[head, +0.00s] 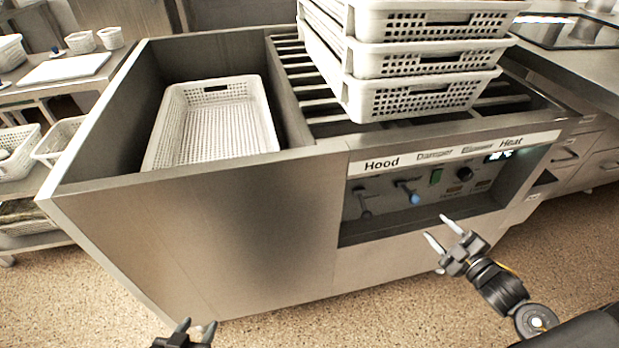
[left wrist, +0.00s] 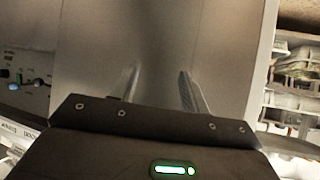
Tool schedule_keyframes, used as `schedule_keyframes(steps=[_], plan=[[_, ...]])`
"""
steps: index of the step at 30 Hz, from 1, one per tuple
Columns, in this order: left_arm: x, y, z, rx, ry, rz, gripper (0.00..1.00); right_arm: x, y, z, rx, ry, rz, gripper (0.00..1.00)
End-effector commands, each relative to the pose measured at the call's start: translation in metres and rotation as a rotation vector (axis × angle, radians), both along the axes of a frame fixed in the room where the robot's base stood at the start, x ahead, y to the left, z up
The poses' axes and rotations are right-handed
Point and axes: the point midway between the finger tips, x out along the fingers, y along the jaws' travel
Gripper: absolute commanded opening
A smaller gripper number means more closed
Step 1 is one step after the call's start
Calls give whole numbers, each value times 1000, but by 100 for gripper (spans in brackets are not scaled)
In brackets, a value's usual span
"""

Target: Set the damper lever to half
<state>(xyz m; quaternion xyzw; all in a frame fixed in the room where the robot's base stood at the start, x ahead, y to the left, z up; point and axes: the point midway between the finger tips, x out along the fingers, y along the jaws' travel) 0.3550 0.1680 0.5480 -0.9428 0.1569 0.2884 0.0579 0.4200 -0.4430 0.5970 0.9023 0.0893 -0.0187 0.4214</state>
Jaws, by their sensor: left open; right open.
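The control panel (head: 425,200) is recessed in the steel unit's front. Below the "Damper" label (head: 435,155) is a lever with a blue tip (head: 414,197), pointing down and to the right. A dark lever (head: 363,203) sits left of it, under "Hood". My right gripper (head: 442,234) is open and empty, in front of and below the panel, apart from the levers. My left gripper (head: 196,328) is open and empty at the bottom edge of the head view, far left of the panel. In the left wrist view its fingers (left wrist: 160,75) face the plain steel front.
Stacked white baskets (head: 420,100) stand on the slatted top above. Another basket (head: 215,120) lies in the bin at left. The floor in front is clear.

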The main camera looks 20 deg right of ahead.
Motion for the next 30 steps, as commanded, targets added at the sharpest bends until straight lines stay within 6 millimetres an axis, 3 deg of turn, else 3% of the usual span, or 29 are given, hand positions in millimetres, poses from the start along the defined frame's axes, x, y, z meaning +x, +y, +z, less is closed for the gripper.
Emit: schedule_keyframes(steps=[3, 6, 14, 30], plan=[[-4, -2, 26, -16, -61, -7, 46, 0, 13, 28, -49, -86, 67, 46], [-6, -2, 40, -22, -83, -9, 46, -1, 19, 42, -67, -119, 91, 46], [-5, -4, 46, -29, -107, -15, 46, 8, 22, 47, -71, -129, 97, 46], [7, -31, 82, -126, -346, -82, 46, 93, 42, 45, -69, -127, 94, 46]])
